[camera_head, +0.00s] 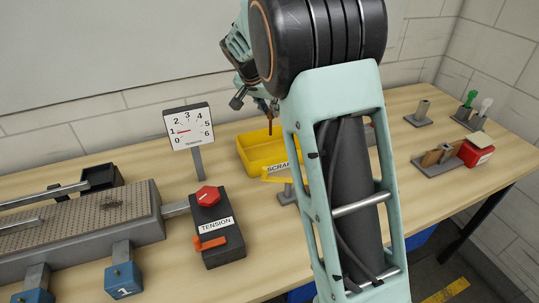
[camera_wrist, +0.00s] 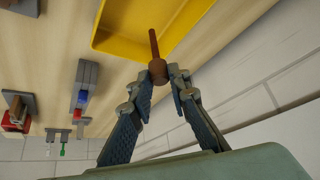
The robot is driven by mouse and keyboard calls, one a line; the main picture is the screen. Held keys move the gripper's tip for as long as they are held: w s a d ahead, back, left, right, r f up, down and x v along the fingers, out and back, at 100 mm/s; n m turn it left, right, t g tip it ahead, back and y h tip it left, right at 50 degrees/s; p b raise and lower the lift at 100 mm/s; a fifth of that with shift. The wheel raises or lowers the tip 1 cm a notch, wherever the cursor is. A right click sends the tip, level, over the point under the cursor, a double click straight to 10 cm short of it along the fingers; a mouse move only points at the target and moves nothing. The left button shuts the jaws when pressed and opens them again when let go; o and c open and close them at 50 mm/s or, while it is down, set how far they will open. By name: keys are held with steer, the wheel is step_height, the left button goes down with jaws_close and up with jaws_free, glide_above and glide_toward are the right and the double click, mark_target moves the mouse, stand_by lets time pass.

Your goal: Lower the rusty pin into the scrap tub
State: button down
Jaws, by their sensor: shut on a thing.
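The rusty pin (camera_wrist: 154,46) is brown, with a thick head and a thin shank. My gripper (camera_wrist: 168,76) is shut on it at the head, and the shank points away from the fingers. In the head view the pin (camera_head: 270,127) hangs about upright over the yellow scrap tub (camera_head: 282,172), with its lower end over the tub's opening. How far it is above the tub's floor is hard to tell. The tub also shows in the wrist view (camera_wrist: 112,47), beyond the pin. My arm hides the tub's right side in the head view.
A gauge (camera_head: 188,127) on a post and a black tension box (camera_head: 220,236) with a red knob stand left of the tub. A red box (camera_head: 476,153) and small stands are at right.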

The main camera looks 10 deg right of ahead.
steer(key=b, duration=0.4)
glide_above(270, 134)
steer(key=shift+s+a+f, duration=0.15)
steer(key=shift+f, duration=1.9)
steer(key=shift+f+b, duration=2)
steer(key=shift+f, duration=0.45)
steer(key=c, duration=1.7)
jaws_free()
steer(key=shift+c, duration=0.2)
